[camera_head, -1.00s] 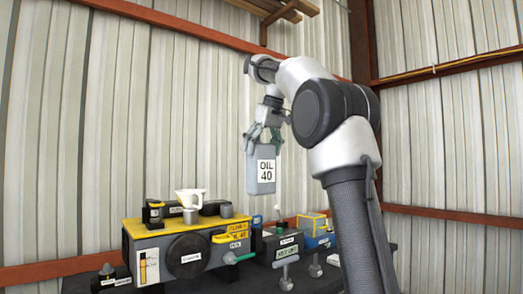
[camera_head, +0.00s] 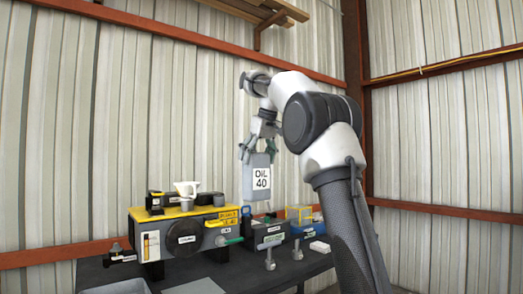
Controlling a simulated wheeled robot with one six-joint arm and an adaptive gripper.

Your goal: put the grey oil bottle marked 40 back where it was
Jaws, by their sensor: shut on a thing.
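The grey oil bottle (camera_head: 258,186) hangs upright in the air with its white "OIL 40" label facing me. My gripper (camera_head: 257,150) is shut on the top of the bottle from above. The bottle is above the dark bench (camera_head: 95,272), in front of the wall, up and to the right of the yellow-topped machine (camera_head: 187,240). The bottle's neck is largely hidden by the fingers. No place marked for the bottle can be made out.
A white funnel (camera_head: 186,188) stands on the yellow-topped machine. A dark box with a green label (camera_head: 270,238) and a blue and yellow box (camera_head: 300,215) stand below and right of the bottle. Grey trays (camera_head: 195,286) lie at the bench's front.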

